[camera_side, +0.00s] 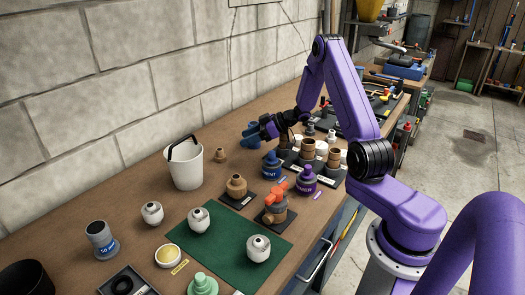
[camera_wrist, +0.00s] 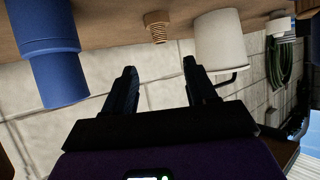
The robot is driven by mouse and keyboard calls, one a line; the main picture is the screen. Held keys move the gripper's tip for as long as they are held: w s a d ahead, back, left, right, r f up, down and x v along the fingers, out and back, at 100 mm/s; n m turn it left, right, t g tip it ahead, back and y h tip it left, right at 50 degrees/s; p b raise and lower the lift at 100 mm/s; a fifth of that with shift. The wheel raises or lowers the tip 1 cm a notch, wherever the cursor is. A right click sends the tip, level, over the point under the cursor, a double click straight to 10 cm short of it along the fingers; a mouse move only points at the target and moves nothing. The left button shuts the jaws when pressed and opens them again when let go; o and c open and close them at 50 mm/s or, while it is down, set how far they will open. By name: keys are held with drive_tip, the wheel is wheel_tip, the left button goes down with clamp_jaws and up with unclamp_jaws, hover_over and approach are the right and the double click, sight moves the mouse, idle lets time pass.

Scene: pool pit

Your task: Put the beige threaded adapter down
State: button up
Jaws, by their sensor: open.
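A small beige threaded adapter (camera_side: 220,155) stands on the wooden bench, just right of the white bucket. In the wrist view, which is upside down, the adapter (camera_wrist: 157,26) rests on the bench beyond my fingertips, with its ridged thread visible. My gripper (camera_side: 254,132) is above the bench, to the right of the adapter and apart from it. In the wrist view its two dark fingers (camera_wrist: 160,68) are spread, with nothing between them. A second tan fitting (camera_side: 236,186) stands on a dark pad nearer the side camera.
The white bucket (camera_side: 186,165) with a black handle stands close to the adapter. A blue can (camera_side: 271,165) and a purple can (camera_side: 306,179) stand near my gripper. A green mat (camera_side: 228,251) holds white fittings. A block wall (camera_side: 125,80) bounds the bench's back.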

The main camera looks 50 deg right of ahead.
drive_tip(key=w+a+r+n+h, duration=0.1)
drive_tip(key=w+a+r+h, duration=0.3)
drive_tip(key=a, duration=0.5)
drive_tip(key=s+a+r+n+g+h, duration=0.1)
drive_tip(key=s+a+r+g, duration=0.35)
drive_tip(key=s+a, duration=0.85)
drive_tip(key=s+r+n+g+h, duration=0.1)
drive_tip(key=s+n+g, duration=0.1)
drive_tip(key=s, duration=1.3)
drive_tip(key=s+r+n+g, duration=0.1)
drive_tip(key=s+n+g, duration=0.1)
drive_tip(key=s, duration=1.3)
drive_tip(key=shift+s+a+r+g+h, duration=0.15)
drive_tip(key=shift+a+r+g+h, duration=0.25)
drive_tip(key=shift+g, duration=0.35)
idle(2.0)
